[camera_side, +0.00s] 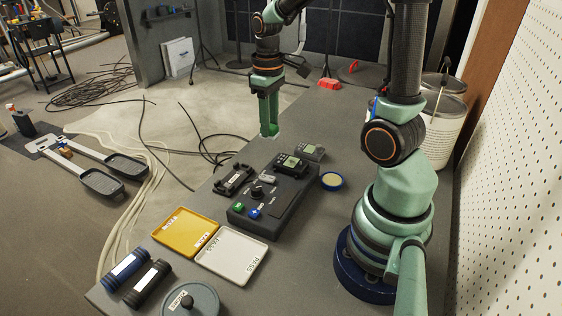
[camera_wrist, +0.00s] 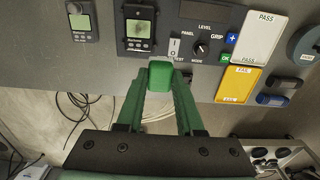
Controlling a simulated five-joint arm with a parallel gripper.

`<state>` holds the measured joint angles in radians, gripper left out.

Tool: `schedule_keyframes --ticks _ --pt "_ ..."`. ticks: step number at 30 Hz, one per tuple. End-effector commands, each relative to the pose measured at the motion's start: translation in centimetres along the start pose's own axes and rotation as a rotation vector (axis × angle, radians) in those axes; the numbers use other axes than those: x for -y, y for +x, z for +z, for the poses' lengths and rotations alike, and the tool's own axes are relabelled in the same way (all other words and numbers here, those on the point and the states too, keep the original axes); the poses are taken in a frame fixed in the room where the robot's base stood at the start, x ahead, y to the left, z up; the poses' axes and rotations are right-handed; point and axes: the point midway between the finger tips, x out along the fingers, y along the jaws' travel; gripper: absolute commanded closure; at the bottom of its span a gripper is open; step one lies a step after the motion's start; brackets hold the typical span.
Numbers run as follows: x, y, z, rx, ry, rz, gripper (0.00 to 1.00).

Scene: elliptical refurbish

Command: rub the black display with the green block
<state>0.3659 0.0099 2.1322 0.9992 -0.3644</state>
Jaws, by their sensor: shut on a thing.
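My gripper (camera_side: 268,128) is shut on the green block (camera_wrist: 160,72), which sits between the green fingertips in the wrist view. In the side view the block is hard to tell from the green fingers.
A second, grey display (camera_side: 312,152) lies beside the console. A black handle-like part (camera_side: 233,179), a blue-rimmed round tin (camera_side: 331,181), a yellow tray (camera_side: 166,234) and a white PASS tray (camera_side: 225,262) are nearby. The console carries a knob, switch and buttons.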

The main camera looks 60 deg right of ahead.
Motion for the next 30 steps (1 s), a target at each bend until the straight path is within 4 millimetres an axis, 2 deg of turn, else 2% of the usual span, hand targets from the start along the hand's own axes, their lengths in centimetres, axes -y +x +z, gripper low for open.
schedule_keyframes --ticks 1,3,9,17,30 --pt "-1.7 0.3 0.7 0.002 0.011 -0.001 1.00" --pt "-3.5 0.6 1.6 0.002 0.010 -0.001 1.00" --pt "-6.7 1.2 3.5 0.001 0.003 -0.001 1.00" --pt "-7.4 1.9 4.0 0.001 -0.002 -0.001 1.00" --pt "-7.3 5.6 3.9 0.002 -0.002 -0.002 1.00"
